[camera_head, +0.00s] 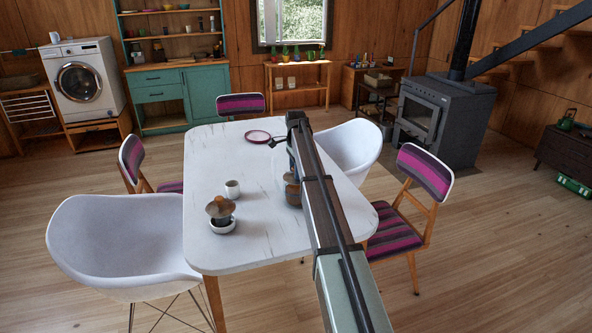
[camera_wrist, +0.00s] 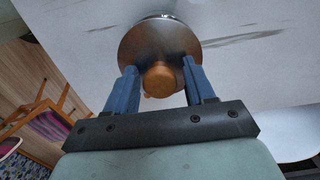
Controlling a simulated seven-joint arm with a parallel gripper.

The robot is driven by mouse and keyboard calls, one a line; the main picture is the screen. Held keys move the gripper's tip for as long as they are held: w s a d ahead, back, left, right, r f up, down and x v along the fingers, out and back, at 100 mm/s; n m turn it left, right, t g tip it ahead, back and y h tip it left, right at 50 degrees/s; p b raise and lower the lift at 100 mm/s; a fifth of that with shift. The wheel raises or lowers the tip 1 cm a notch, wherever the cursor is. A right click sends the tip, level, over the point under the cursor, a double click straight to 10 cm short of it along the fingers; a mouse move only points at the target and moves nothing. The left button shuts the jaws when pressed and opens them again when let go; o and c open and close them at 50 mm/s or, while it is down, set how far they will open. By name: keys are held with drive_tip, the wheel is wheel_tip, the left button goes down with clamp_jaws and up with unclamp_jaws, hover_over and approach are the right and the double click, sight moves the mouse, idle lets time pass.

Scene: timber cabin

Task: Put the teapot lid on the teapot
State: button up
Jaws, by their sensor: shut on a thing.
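The teapot lid (camera_wrist: 150,48) is a round brown-grey disc with a wooden knob (camera_wrist: 160,80). In the wrist view my gripper (camera_wrist: 161,82) is shut on the knob, one blue finger on each side. A brownish, shiny pot (camera_head: 292,194), seemingly the teapot, stands on the white table (camera_head: 262,238), partly hidden by my arm in the head view. A pale, shiny edge (camera_wrist: 160,16) shows just beyond the lid in the wrist view. I cannot tell whether the lid touches the pot.
Chairs surround the table. Its front left is clear.

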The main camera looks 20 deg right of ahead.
drive_tip(key=shift+f, duration=0.7)
idle(0.4)
drive_tip(key=o, duration=1.1)
wheel_tip(320, 180, up, 14)
drive_tip(key=shift+f, duration=0.1)
